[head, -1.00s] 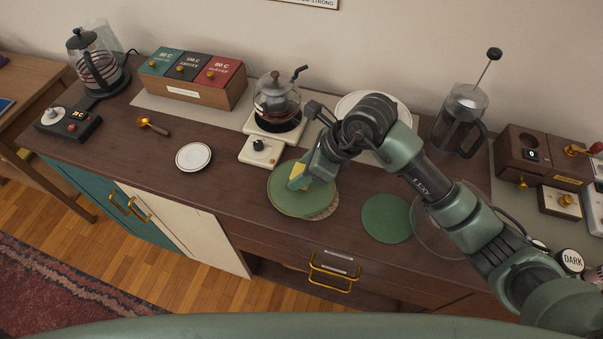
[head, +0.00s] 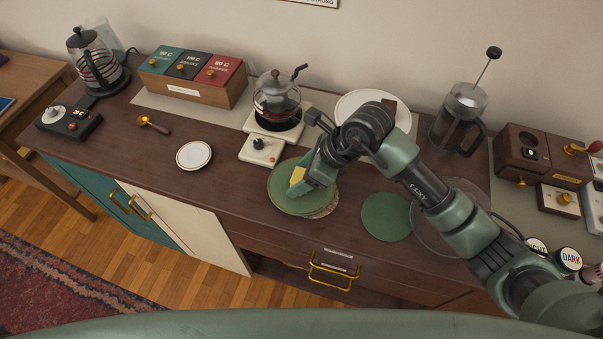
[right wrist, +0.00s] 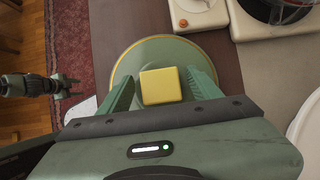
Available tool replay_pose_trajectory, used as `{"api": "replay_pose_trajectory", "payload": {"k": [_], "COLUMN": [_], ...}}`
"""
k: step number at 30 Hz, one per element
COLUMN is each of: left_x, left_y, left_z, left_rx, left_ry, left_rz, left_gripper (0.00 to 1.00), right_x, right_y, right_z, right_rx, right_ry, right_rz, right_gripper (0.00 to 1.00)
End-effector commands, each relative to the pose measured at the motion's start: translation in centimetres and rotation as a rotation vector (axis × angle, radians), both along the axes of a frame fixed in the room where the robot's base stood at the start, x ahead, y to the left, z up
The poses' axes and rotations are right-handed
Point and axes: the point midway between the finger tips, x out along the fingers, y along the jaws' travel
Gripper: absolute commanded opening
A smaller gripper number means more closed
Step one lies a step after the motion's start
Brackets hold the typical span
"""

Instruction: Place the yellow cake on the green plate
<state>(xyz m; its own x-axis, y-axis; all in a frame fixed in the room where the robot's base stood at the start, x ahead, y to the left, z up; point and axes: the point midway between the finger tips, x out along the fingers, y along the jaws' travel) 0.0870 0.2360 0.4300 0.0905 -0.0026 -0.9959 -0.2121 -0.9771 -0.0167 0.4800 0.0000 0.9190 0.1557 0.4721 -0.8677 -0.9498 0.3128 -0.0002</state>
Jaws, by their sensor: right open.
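The yellow cake (head: 297,176) is a small yellow block on the green plate (head: 289,203). In the right wrist view the cake (right wrist: 160,86) sits near the middle of the gold-rimmed green plate (right wrist: 150,51). My right gripper (head: 306,182) is over the plate. In the wrist view its open fingers (right wrist: 160,88) stand on either side of the cake, with a gap on each side. The gripper partly hides the cake in the head view. My left gripper (right wrist: 66,87) shows small at the left of the wrist view, its jaws unclear; it is out of the head view.
A coffee pot (head: 277,97) on a white burner stands behind. A green disc (head: 387,216) lies to the right, a white saucer (head: 194,155) to the left. A white plate (head: 352,101) and a French press (head: 459,119) are at the back.

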Motion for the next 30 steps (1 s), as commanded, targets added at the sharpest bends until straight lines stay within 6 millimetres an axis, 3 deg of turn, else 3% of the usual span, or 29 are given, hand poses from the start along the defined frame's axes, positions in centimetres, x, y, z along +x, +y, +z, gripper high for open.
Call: {"api": "replay_pose_trajectory", "payload": {"k": [16, 21, 30], "left_x": [0.0, 0.0, 0.0], "left_y": [-0.1, -0.1, -0.1], "left_z": [-1.9, -2.0, -2.0], "left_rx": [-0.001, -0.001, -0.001], "left_ry": [-0.001, -0.001, -0.001], "left_rz": [-0.001, -0.001, -0.002], "left_gripper": [0.47, 0.47, 0.47], "right_x": [-1.5, -1.8, -1.8], "right_y": [-4.9, -5.5, -5.6], "right_z": [8.9, 10.2, 10.4], "right_rx": [0.000, 0.000, 0.000], "right_ry": [-0.005, -0.003, -0.001], "right_rz": [0.000, -0.001, 0.000], "right_gripper": [0.64, 0.64, 0.64]}}
